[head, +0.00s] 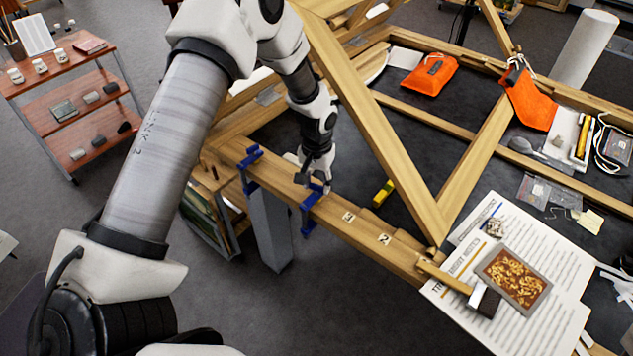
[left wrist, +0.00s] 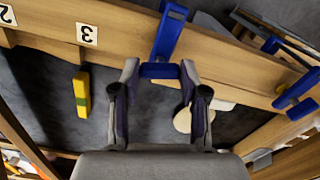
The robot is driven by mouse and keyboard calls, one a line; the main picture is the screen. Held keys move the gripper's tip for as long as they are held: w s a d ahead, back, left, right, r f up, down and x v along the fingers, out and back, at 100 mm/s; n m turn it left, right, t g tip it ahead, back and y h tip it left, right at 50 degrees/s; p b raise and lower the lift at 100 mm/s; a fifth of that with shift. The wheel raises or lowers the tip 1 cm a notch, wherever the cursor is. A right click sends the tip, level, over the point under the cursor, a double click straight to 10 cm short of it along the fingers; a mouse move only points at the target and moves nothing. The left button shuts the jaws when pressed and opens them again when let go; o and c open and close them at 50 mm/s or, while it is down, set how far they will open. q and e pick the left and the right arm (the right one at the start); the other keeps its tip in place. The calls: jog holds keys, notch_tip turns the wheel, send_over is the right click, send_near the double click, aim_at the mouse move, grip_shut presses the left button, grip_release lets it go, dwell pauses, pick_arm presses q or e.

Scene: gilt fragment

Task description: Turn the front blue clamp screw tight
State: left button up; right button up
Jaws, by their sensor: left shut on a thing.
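Two blue clamps sit on the wooden beam (head: 365,240). The front clamp (head: 307,222) is the one nearer the numbered labels; the other clamp (head: 249,160) is farther left along the beam. My left gripper (head: 314,184) reaches down to the front clamp at the beam's inner edge. In the left wrist view, the fingers of my left gripper (left wrist: 159,72) are shut on the blue end of the front clamp (left wrist: 170,34). The screw thread itself is not clearly visible. The other clamp shows at the right (left wrist: 297,88). My right gripper is not in view.
A yellow block (head: 383,193) lies inside the frame near the beam. A diagonal wooden strut (head: 375,115) rises close to the gripper's right. Orange pouches (head: 431,74) and papers (head: 480,250) lie farther right. A shelf cart (head: 75,100) stands far left.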

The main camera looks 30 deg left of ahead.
pick_arm(q)
jog(key=m, duration=0.4)
jog(key=shift+s+f+m, duration=0.15)
jog(key=shift+m, duration=0.15)
jog(key=m, duration=0.4)
jog(key=shift+m, duration=0.3)
jog(key=m, duration=0.4)
jog(key=shift+m+b, duration=0.3)
jog(key=shift+b, duration=0.1)
jog(key=m, duration=0.5)
jog(key=o, duration=1.1)
jog(key=shift+o, duration=0.2)
